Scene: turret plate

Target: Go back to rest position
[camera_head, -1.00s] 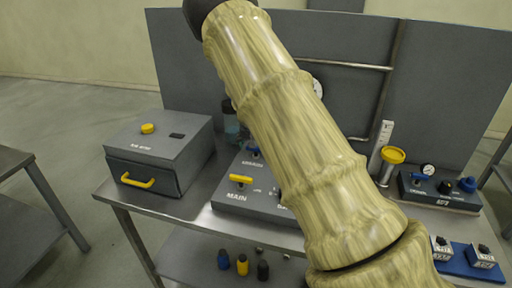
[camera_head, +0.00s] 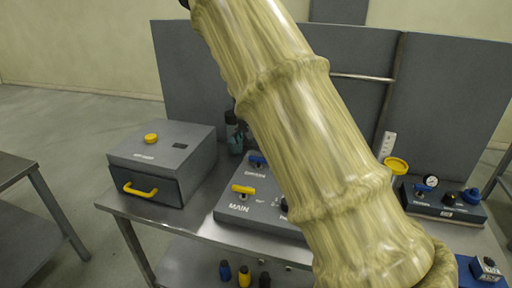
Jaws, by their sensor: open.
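My arm, in a pale wood-like cover, crosses the head view from the lower right to the top edge. It runs out of the picture at the top, so my gripper is not in view. The arm hides the middle of the workbench (camera_head: 165,213). The main panel (camera_head: 231,208), with a yellow handle (camera_head: 243,189) and a blue handle (camera_head: 257,160), shows left of the arm, its right part hidden.
A grey box (camera_head: 190,150) with a yellow drawer handle (camera_head: 140,190) stands at the bench's left. Right of the arm are a yellow round cap (camera_head: 396,165) and a gauge panel (camera_head: 445,205). A grey back panel (camera_head: 450,100) closes the rear. A side table (camera_head: 20,170) stands far left.

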